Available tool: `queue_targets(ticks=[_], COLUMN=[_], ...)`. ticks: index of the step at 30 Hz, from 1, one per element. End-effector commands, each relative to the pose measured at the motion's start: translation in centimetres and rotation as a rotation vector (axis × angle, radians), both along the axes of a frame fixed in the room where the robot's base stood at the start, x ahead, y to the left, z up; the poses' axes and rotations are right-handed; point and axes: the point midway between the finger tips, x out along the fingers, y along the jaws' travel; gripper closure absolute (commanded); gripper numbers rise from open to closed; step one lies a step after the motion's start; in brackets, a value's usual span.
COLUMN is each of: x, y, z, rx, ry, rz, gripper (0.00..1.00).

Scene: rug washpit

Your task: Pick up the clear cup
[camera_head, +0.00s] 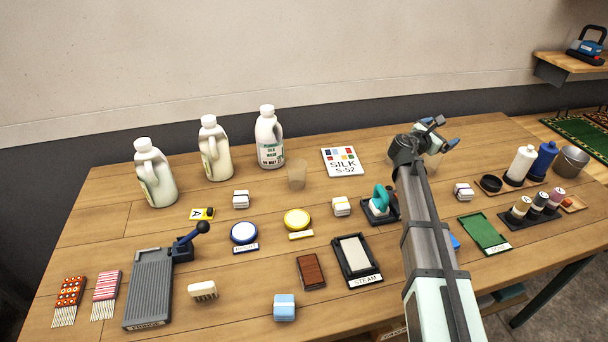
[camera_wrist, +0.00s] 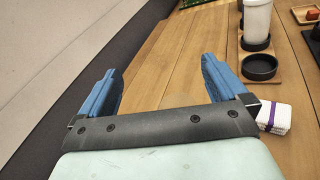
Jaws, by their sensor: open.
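A see-through, slightly tan cup (camera_head: 297,173) stands upright on the wooden table, right of the white jugs in the head view. My gripper (camera_head: 446,132) is far to its right, above the table's back part. In the wrist view my gripper (camera_wrist: 160,72) has its blue fingers spread wide, with nothing held between them. A second faint, pale see-through shape (camera_head: 434,158) shows just below my gripper, partly hidden by it. A faint pale patch (camera_wrist: 180,100) also shows between the fingers at the gripper's bar. I cannot tell whether this is another clear cup.
White jugs (camera_head: 214,150) stand at the back left. A SILK S-52 card (camera_head: 343,161) lies right of the tan cup. A teal-handled tool (camera_head: 380,203) is near my arm. A white bottle (camera_wrist: 257,20), black dish (camera_wrist: 260,67) and banded white stack (camera_wrist: 274,117) are to the right.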

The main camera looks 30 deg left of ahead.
Motion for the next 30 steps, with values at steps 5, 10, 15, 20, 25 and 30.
queue_targets(ticks=[5, 10, 15, 20, 25, 30], x=[-4.9, -9.8, -15.2, -20.6, -26.7, -32.5], y=[7.7, 13.9, 19.6, 24.3, 28.6, 31.9], z=[-1.0, -1.8, -2.6, -3.4, -4.3, -5.0], rx=[-0.017, -0.037, -0.061, -0.087, -0.117, -0.149], ry=[0.034, 0.066, 0.098, 0.128, 0.159, 0.185], rz=[0.066, 0.123, 0.181, 0.236, 0.296, 0.350], gripper=[0.01, 0.01, 0.01, 0.01, 0.01, 0.01])
